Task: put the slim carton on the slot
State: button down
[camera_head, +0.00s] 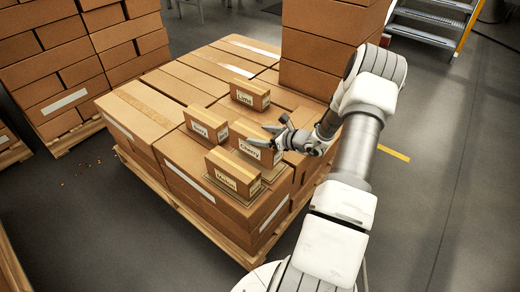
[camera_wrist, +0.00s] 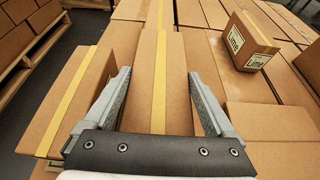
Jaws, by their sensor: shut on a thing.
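My gripper (camera_head: 262,136) reaches in from the right over the stack and is shut on the small brown carton labelled Cherry (camera_head: 268,158). In the wrist view, the carton with yellow tape (camera_wrist: 160,85) lies between the two fingers (camera_wrist: 160,95). Whether it touches the surface below, I cannot tell. The Melon carton (camera_head: 232,172) stands in front of it, the Berry carton (camera_head: 206,125) to its left, and the Lime carton (camera_head: 250,95) behind. The Lime carton also shows in the wrist view (camera_wrist: 246,42). Flat tan pads (camera_head: 273,176) show near the Cherry and Melon cartons; which marks the slot is unclear.
The cartons stand on large boxes on a wooden pallet (camera_head: 190,218). A taller box stack (camera_head: 325,40) rises at the back right, close to my arm. Another stack (camera_head: 50,60) stands at the left. Bare stack top (camera_head: 195,75) lies behind the Berry carton.

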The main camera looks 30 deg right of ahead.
jog(key=shift+f+b, duration=0.65)
jog(key=shift+f, duration=1.45)
jog(key=shift+f, duration=0.25)
grip_release()
jog(key=shift+r, duration=0.15)
jog(key=p+v, duration=0.3)
jog(key=v, duration=0.9)
